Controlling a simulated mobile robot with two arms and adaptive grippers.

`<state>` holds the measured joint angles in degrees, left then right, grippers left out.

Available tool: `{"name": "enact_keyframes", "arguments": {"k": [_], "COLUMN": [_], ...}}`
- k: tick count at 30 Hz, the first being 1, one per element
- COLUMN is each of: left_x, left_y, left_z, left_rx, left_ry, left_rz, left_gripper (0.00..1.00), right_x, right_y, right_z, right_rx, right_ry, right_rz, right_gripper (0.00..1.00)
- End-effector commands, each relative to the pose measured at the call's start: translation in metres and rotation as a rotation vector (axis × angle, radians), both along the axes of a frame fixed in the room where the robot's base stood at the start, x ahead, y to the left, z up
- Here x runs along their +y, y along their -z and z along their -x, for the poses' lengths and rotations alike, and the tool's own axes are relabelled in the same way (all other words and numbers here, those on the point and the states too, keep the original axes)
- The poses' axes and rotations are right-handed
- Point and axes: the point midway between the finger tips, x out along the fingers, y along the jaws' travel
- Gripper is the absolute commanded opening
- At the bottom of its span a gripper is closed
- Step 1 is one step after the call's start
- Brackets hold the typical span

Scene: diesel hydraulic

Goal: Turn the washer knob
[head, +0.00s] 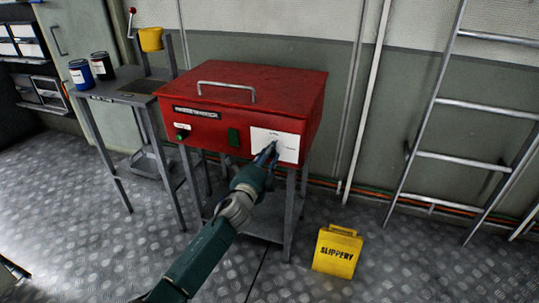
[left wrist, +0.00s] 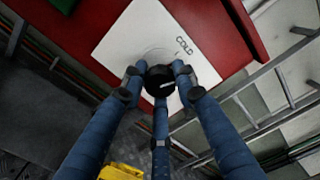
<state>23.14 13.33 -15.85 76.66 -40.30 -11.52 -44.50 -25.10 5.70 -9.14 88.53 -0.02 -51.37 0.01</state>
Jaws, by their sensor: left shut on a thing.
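The red parts washer (head: 258,85) stands on grey legs, with a metal handle on its lid. A white panel (head: 287,149) is on the right of its front. The washer knob (left wrist: 160,82) is black and round and sits on this panel, beside the word "COLD" in the left wrist view. My left gripper (head: 267,155) is at the panel. Its blue fingers are shut around the knob, one on each side and one below in the left wrist view. In the head view the gripper hides the knob. My right gripper is not in view.
A green switch (head: 234,137) and a green button (head: 182,134) are left of the panel. A yellow "SLIPPERY" sign (head: 337,251) stands on the floor at the right. A ladder (head: 458,106) leans on the wall. A grey side table (head: 120,92) with cans is at the left.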

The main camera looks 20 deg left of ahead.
Motion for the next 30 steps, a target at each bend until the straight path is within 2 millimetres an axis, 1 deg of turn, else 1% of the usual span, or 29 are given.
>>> {"name": "enact_keyframes", "arguments": {"k": [1, 9, 15, 22, 30], "left_x": [0.005, 0.006, 0.006, 0.007, 0.007], "left_y": [-0.007, -0.007, -0.006, -0.005, -0.005], "left_z": [-0.002, -0.002, -0.002, -0.002, -0.002], "left_rx": [-0.009, -0.001, 0.003, 0.005, 0.007], "left_ry": [-0.009, -0.008, -0.008, -0.008, -0.01], "left_rz": [0.043, 0.252, 0.356, 0.416, 0.431], "left_gripper": [0.03, 0.03, 0.03, 0.03, 0.03], "right_x": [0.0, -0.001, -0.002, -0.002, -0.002], "right_y": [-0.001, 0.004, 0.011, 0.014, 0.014], "right_z": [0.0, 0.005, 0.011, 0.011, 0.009], "right_rx": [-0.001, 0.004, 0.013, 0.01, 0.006], "right_ry": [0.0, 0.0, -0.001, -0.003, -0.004], "right_rz": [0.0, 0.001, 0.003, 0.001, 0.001], "right_gripper": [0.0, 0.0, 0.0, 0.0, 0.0]}}
